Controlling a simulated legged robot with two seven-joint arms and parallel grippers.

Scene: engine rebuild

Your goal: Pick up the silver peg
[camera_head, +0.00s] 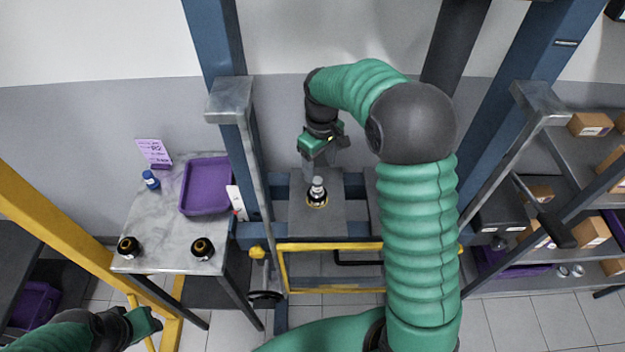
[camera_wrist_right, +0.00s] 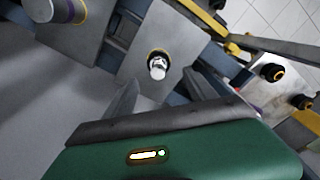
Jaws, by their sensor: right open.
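The silver peg (camera_head: 317,188) stands in a gold-rimmed hole in a grey block (camera_head: 300,222) on the blue frame. Its top has a dark band. The peg also shows in the right wrist view (camera_wrist_right: 157,68), upright in a dark and gold ring. My right gripper (camera_head: 309,172) is open just behind the peg, its grey finger close to it. I cannot tell whether they touch. In the wrist view a grey finger (camera_wrist_right: 124,100) shows below left of the peg, with nothing held. My left gripper (camera_head: 150,324) is at the bottom left, and its jaws are unclear.
A marble-topped table (camera_head: 160,220) at left holds a purple tray (camera_head: 207,186), a blue-capped bottle (camera_head: 151,180) and two black gold-ringed parts. A yellow bar (camera_head: 330,247) runs in front of the block. Shelves with boxes (camera_head: 590,124) stand at right. Another silver cylinder (camera_wrist_right: 40,8) shows in the wrist view.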

